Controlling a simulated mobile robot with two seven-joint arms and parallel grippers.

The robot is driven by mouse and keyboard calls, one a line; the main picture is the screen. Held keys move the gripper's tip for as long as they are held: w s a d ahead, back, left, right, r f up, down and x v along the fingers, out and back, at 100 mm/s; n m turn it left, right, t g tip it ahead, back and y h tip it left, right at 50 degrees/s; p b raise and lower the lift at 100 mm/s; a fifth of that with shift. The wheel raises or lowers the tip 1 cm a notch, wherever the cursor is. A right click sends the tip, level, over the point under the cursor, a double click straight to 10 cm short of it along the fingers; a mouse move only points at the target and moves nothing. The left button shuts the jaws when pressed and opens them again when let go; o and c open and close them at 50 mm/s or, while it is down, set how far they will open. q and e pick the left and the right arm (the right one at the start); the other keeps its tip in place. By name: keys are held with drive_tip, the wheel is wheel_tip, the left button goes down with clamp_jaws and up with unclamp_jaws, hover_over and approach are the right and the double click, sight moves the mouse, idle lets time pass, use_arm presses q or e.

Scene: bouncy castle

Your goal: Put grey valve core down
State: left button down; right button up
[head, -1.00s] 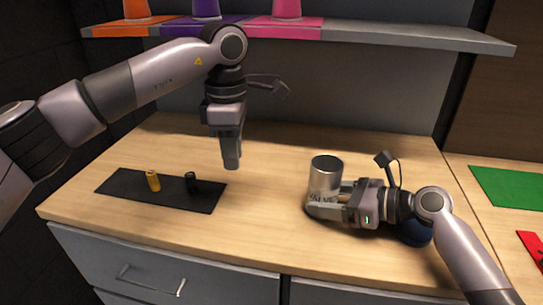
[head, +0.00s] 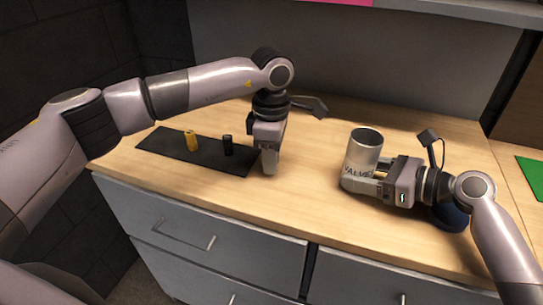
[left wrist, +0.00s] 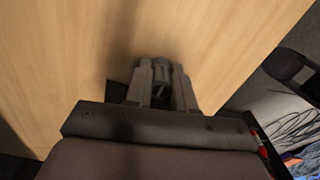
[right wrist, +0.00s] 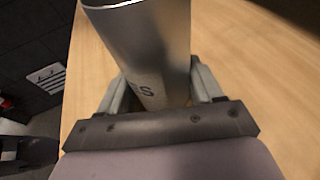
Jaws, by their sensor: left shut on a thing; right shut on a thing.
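The grey valve core (left wrist: 161,76) shows in the left wrist view as a small grey cylinder between the fingers of my left gripper (left wrist: 162,82). In the head view my left gripper (head: 269,168) points down, low over the counter at the right end of a black mat (head: 209,160); the core is hidden there.
The wooden counter (head: 310,205) is clear between the mat and the can. Grey drawers (head: 190,225) lie below its front edge. A dark blue round thing (head: 450,217) is partly hidden behind my right arm. A shelf (head: 450,12) runs above at the back.

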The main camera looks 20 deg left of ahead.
use_arm(q)
drive_tip(key=shift+f, duration=0.15)
drive_tip(key=c, duration=1)
unclamp_jaws()
drive_tip(key=shift+o, duration=0.2)
wheel_tip(320, 180, up, 11)
drive_tip(key=shift+r, duration=0.1)
drive_tip(key=shift+o, duration=0.5)
drive_tip(key=shift+r, duration=0.4)
drive_tip(key=shift+s+d+r, duration=0.1)
drive_tip(key=shift+d+r, duration=0.05)
drive_tip(key=shift+d, duration=0.05)
